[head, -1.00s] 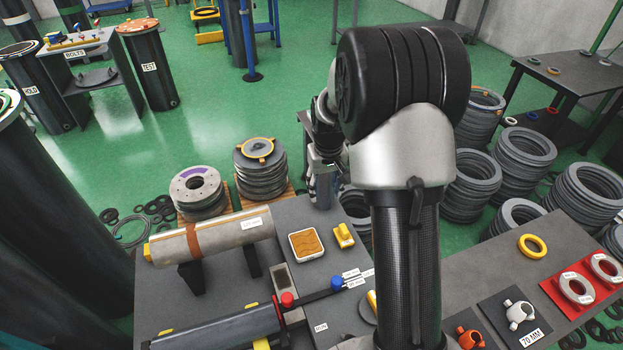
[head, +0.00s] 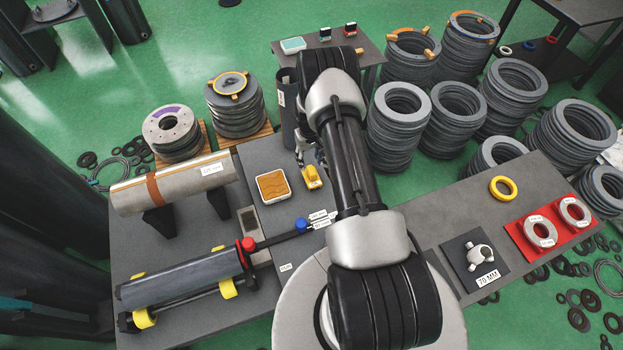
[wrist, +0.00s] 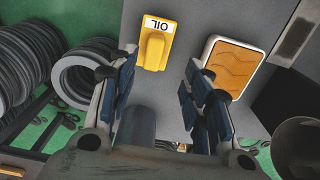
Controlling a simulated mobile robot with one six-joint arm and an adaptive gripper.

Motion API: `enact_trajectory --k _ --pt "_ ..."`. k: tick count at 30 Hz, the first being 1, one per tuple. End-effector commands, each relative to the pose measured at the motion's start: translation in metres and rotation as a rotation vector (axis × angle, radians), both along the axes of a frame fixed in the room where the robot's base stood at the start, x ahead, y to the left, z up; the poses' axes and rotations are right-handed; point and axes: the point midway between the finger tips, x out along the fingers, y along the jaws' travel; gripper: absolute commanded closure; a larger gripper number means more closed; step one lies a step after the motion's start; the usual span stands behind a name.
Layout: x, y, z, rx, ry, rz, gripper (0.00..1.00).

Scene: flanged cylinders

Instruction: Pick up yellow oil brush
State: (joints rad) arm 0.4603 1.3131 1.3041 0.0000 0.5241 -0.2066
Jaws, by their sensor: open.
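The yellow oil brush (head: 312,177) lies on the grey table, just right of a square tray with an orange-brown inside. In the wrist view the brush (wrist: 154,47) shows its white OIL label and raised yellow grip, between and beyond my fingertips. My gripper (wrist: 160,95) is open and empty, with its blue-padded fingers spread apart. In the head view my gripper (head: 308,150) is mostly hidden behind my arm, close to the far side of the brush. The brush and fingers appear apart.
The square tray (head: 259,177) sits beside the brush and shows near my right finger in the wrist view (wrist: 208,49). A dark rod with a blue knob (head: 301,224) lies nearer. A labelled grey cylinder (head: 175,184) rests at left. Stacked grey rings (head: 397,120) stand at right.

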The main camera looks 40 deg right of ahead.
Motion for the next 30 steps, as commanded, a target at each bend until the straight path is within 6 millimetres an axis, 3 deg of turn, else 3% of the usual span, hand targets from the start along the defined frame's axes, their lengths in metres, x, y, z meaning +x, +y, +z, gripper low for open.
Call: enact_trajectory --k 3,12,21,30 --pt "-0.001 0.000 -0.027 0.001 0.002 0.000 0.55" --pt "0.000 -0.002 -0.050 0.000 0.000 -0.001 0.55" --pt "0.001 -0.008 -0.092 0.000 0.001 0.000 0.55" --pt "0.001 -0.008 -0.096 0.000 0.000 0.000 0.55"
